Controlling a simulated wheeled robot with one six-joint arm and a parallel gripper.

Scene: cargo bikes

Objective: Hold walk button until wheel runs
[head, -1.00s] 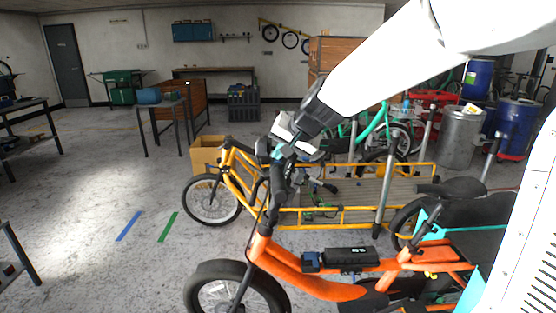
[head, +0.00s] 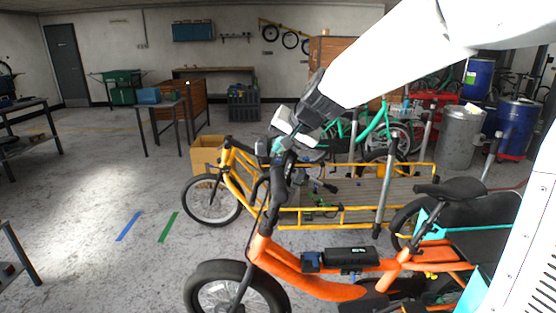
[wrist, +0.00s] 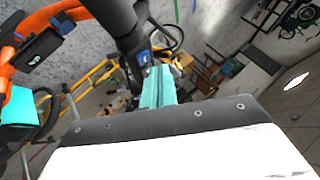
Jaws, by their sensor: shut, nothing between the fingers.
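The orange cargo bike (head: 320,288) stands in front of me, its front wheel (head: 213,290) cut off by the lower picture edge. I cannot tell whether that wheel turns. Its black handlebar (head: 276,190) rises toward my gripper (head: 277,149). In the wrist view my gripper (wrist: 152,72) shows teal fingers, closed together with nothing between them. Their tips are at a small dark control with a blue face (wrist: 145,57) on the handlebar, perhaps the walk button. Whether they touch or press it is hidden.
A yellow cargo bike (head: 300,216) with a long flat bed stands just behind the orange one. Metal posts (head: 386,190) rise beside its bed. A cardboard box (head: 206,154) sits behind it.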

